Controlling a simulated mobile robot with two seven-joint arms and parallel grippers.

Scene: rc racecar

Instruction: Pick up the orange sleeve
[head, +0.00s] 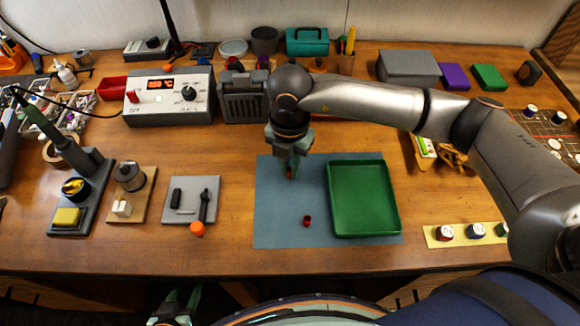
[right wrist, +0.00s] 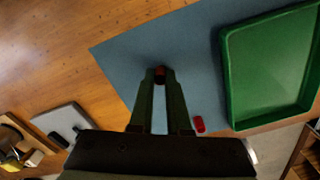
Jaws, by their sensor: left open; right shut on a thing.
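My right gripper (head: 292,172) is above the upper part of the blue-grey mat (head: 275,232), left of the green tray (head: 393,222). Its fingers are shut on a small orange-red piece, which I take for the orange sleeve; it shows dark between the fingertips in the right wrist view (right wrist: 160,71). In the head view the fingers mostly hide it. A small red sleeve (head: 307,221) lies on the mat, apart from the gripper; it also shows in the right wrist view (right wrist: 199,124). My left gripper (head: 178,302) is open at the bottom edge, partly cut off.
The green tray is empty. A grey pad (head: 183,211) with a dark tool and an orange round end lies to the left. A soldering station (head: 170,97) stands behind. A yellow strip (head: 465,236) with several small jars is at the right.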

